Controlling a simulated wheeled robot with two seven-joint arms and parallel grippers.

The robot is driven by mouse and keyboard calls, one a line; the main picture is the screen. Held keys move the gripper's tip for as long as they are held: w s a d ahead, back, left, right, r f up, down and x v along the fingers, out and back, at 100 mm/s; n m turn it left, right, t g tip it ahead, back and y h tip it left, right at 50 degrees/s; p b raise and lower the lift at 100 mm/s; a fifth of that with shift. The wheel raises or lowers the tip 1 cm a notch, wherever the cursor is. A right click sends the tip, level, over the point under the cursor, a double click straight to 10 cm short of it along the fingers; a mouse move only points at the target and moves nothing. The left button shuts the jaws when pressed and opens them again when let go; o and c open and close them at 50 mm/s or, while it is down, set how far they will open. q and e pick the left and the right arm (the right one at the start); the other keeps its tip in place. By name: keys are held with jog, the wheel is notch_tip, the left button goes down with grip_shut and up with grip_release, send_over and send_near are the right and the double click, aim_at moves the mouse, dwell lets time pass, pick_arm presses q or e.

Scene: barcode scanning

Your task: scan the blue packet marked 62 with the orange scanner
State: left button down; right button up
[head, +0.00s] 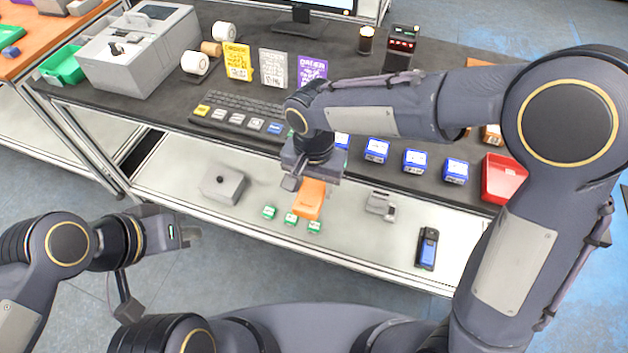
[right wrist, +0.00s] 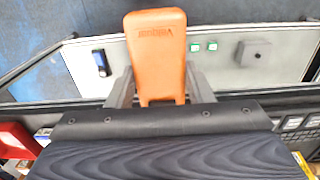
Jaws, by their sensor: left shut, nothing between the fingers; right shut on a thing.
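My right gripper (head: 311,181) is shut on the orange scanner (head: 309,200), held out past the table's front edge, above the lower shelf. The scanner also fills the middle of the right wrist view (right wrist: 157,55), between both fingers. Several blue packets with white labels stand in a row near the front edge of the dark table, such as one (head: 376,150), another (head: 414,161) and a third (head: 455,171). My right forearm partly hides the row. The numbers are too small to read, so I cannot tell which is 62. My left gripper (head: 192,235) is shut and empty, off the table at left.
A red tray (head: 505,180) stands right of the packets. A keyboard (head: 240,112), a grey machine (head: 140,50) and upright cards (head: 273,68) stand behind. The lower shelf holds small green boxes (head: 291,219), a grey box (head: 222,187) and a dark handheld device (head: 428,248).

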aim_at(314, 186)
jog(key=shift+f+b, duration=1.45)
jog(key=shift+f, duration=0.85)
jog(key=shift+r, duration=0.15)
notch_tip(314, 186, up, 12)
jog(key=p, duration=0.9)
jog(key=shift+p, duration=0.3)
